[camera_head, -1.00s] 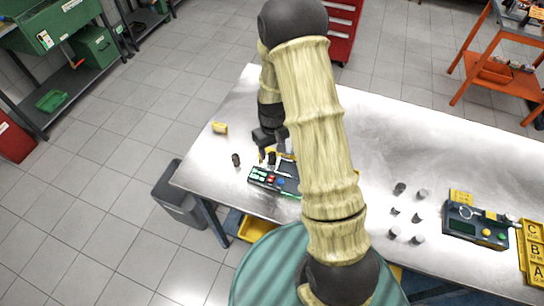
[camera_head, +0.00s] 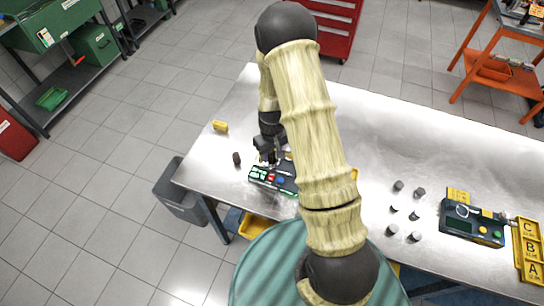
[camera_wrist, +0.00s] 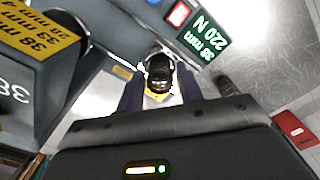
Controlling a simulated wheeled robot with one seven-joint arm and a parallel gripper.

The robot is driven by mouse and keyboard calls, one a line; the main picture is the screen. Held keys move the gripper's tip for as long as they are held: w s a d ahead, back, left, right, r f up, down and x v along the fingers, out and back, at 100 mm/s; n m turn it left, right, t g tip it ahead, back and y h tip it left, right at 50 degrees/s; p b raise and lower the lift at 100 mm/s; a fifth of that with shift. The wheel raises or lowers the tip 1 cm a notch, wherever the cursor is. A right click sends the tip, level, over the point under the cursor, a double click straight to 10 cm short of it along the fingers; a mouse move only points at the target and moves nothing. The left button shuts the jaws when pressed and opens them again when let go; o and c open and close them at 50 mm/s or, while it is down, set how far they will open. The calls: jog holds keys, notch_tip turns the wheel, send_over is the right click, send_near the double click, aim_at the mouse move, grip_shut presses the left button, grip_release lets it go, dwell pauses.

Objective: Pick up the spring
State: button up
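A dark round-topped piece, apparently the spring (camera_wrist: 160,70), stands at the small bench tester (camera_head: 262,178). My gripper (camera_head: 268,157) is low over the tester's back edge. In the wrist view my gripper (camera_wrist: 160,88) has its two dark fingers apart, one on each side of the dark piece. I cannot tell whether they touch it. A yellow patch shows just below the piece. The tester's green display (camera_wrist: 205,38) reads 38 mm and 220 N. In the head view my arm and gripper hide most of the spring.
A small dark cylinder (camera_head: 236,158) stands left of the tester, and a yellow block (camera_head: 219,126) lies behind it. Several small cylinders (camera_head: 392,230) stand on the right of the metal table (camera_head: 400,130), near a second device (camera_head: 472,222) and yellow lettered bins (camera_head: 528,250).

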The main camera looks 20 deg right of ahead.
jog(key=c, duration=0.6)
jog(key=shift+r, duration=0.15)
notch_tip(320, 180, up, 10)
jog(key=b, duration=0.3)
dwell(0.3)
